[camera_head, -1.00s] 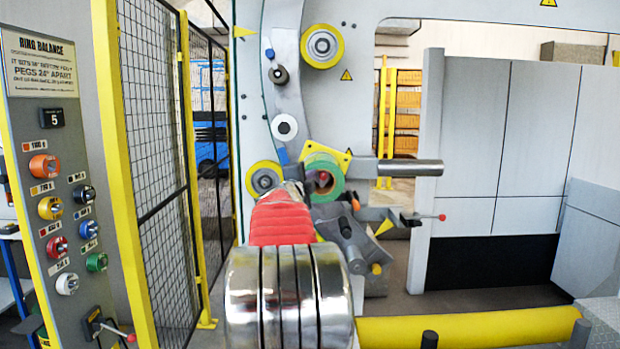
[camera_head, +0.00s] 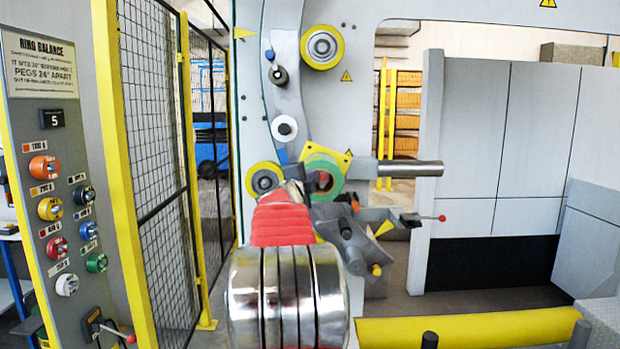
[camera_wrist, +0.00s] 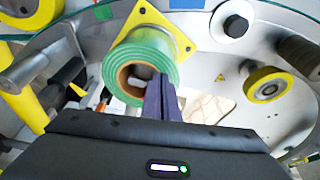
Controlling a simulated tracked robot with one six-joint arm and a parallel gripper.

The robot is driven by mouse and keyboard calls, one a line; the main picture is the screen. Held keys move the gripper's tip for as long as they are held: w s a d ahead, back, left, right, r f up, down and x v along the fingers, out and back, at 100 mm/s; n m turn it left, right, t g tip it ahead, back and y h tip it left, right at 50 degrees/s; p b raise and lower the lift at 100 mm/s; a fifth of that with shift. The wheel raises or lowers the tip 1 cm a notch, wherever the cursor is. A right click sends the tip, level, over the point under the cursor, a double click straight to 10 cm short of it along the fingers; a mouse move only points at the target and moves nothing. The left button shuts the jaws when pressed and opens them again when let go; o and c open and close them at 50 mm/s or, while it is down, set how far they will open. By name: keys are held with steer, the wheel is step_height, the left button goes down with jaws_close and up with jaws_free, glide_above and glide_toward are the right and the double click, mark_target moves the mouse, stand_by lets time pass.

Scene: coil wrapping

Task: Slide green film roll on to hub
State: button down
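The green film roll (camera_head: 322,177) has a pale brown core. In the wrist view the roll (camera_wrist: 140,66) sits in front of a yellow square plate (camera_wrist: 177,22), with its open end facing me. A grey shape shows inside the core; I cannot tell how far the hub reaches into it. The dark fingers of my gripper (camera_wrist: 160,80) are close together and overlap the lower right edge of the core and roll wall. I cannot tell whether they pinch the wall. In the head view my arm hides most of the gripper.
A yellow-rimmed roller (camera_head: 265,180) stands left of the roll, and another (camera_head: 322,46) is above. A grey horizontal bar (camera_head: 410,168) sticks out to the right. A lever with a red knob (camera_head: 440,217) is lower right. A mesh fence (camera_head: 160,130) stands at the left.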

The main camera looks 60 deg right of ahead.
steer(key=shift+w+d+f, duration=0.1)
steer(key=shift+w+d, duration=0.2)
steer(key=shift+d, duration=0.35)
stand_by(0.4)
steer(key=shift+s+a, duration=0.35)
steer(key=shift+a, duration=0.35)
steer(key=shift+s+a, duration=0.3)
steer(key=shift+a, duration=0.35)
steer(key=shift+a, duration=0.1)
steer(key=s+a, duration=0.2)
steer(key=a, duration=1.1)
steer(key=shift+s+a+f, duration=0.2)
steer(key=shift+f, duration=0.15)
